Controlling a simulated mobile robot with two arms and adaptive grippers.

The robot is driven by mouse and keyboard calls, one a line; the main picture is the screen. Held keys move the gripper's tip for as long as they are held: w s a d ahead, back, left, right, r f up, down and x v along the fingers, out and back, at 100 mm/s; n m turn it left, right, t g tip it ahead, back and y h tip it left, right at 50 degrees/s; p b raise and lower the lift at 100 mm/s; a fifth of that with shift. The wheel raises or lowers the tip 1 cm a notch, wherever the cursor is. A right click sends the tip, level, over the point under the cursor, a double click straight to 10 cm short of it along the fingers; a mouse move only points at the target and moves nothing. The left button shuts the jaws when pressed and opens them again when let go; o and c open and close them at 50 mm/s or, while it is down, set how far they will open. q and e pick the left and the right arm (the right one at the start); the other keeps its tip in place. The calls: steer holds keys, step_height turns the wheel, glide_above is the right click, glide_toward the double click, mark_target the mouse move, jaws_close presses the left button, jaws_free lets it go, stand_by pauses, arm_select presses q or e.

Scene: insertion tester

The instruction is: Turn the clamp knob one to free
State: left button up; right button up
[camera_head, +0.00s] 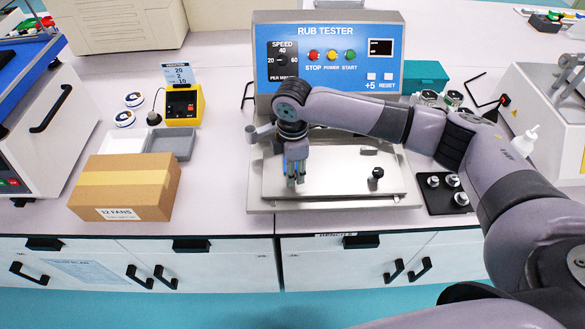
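The rub tester (420,32) stands at the back of the bench, with a flat metal plate (335,186) at its front. A black knob (376,173) stands on the right part of the plate. My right gripper (295,181) points down over the left part of the plate, its fingertips close together. The gripper covers the spot below it, so I cannot see whether a second knob is there or between the fingers. No label shows which knob is number one. My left gripper is not in view.
A cardboard box (128,186), two small trays (172,143) and a yellow timer (184,104) stand to the left. A black holder (440,196) with metal weights lies right of the plate. My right forearm passes above the tester's right side.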

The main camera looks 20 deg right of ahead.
jaws_close()
steer(key=shift+r+n+p, duration=0.2)
steer(key=shift+n+p, duration=1.1)
steer(key=shift+n, duration=0.1)
steer(key=n+p, duration=0.2)
steer(key=n, duration=0.2)
steer(key=shift+n, duration=0.3)
steer(key=n+p, duration=0.1)
steer(key=n, duration=0.1)
steer(key=shift+f+n, duration=0.1)
steer(key=shift+n, duration=0.2)
steer(key=n, duration=0.2)
steer(key=shift+n+p, duration=0.3)
steer(key=shift+n, duration=0.1)
steer(key=n, duration=0.4)
steer(key=shift+n, duration=0.7)
